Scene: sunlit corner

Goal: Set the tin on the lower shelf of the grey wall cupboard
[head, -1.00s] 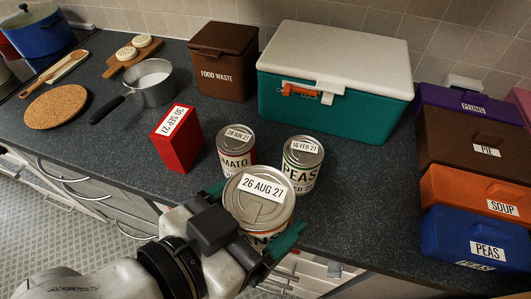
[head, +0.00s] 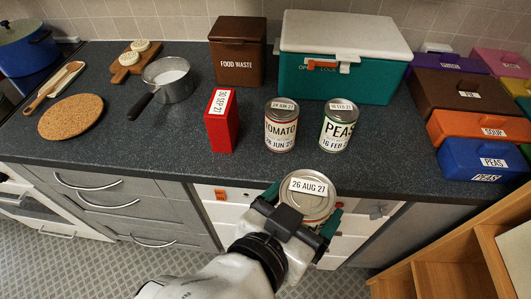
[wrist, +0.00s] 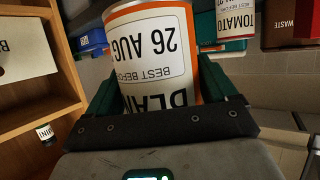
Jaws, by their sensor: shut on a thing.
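My gripper (head: 303,205) is shut on a tin (head: 312,186) with a silver lid marked 26 AUG 27. The tin is in front of the counter's front edge in the head view. In the wrist view the tin (wrist: 152,50) sits between the green fingers, its white and orange label upside down and partly hidden. A tomato tin (head: 281,128) and a peas tin (head: 339,130) stand upright on the counter behind it. I see no grey wall cupboard in either view.
The counter (head: 140,125) holds a red box (head: 220,125), a pan (head: 168,85), a brown food waste bin (head: 237,60), a teal cool box (head: 330,85) and several coloured boxes (head: 478,160) at right. A wooden shelf unit (head: 455,245) stands at lower right.

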